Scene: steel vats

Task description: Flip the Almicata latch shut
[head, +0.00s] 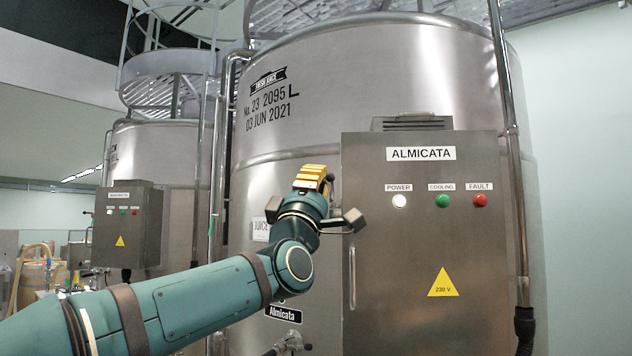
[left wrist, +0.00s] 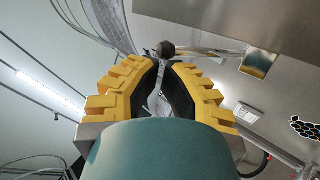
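The steel cabinet labelled ALMICATA (head: 420,220) stands at the right of the head view, on the front of the big vat. My left gripper (head: 314,176), with yellow fingers, is raised beside the cabinet's left edge. In the left wrist view my left gripper (left wrist: 167,66) has a narrow gap between its dark pads, with nothing seen between them. A dark knob (left wrist: 167,48) on a bar, which looks like the latch, shows just beyond the fingertips. I cannot tell whether they touch. In the head view the latch is largely hidden by the gripper. My right gripper is not in view.
The large vat (head: 390,75) rises behind the cabinet. A smaller cabinet (head: 128,225) and a second vat (head: 160,160) stand further back left. A vertical pipe (head: 513,150) runs along the cabinet's right side. A valve (head: 290,343) sticks out low below my arm.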

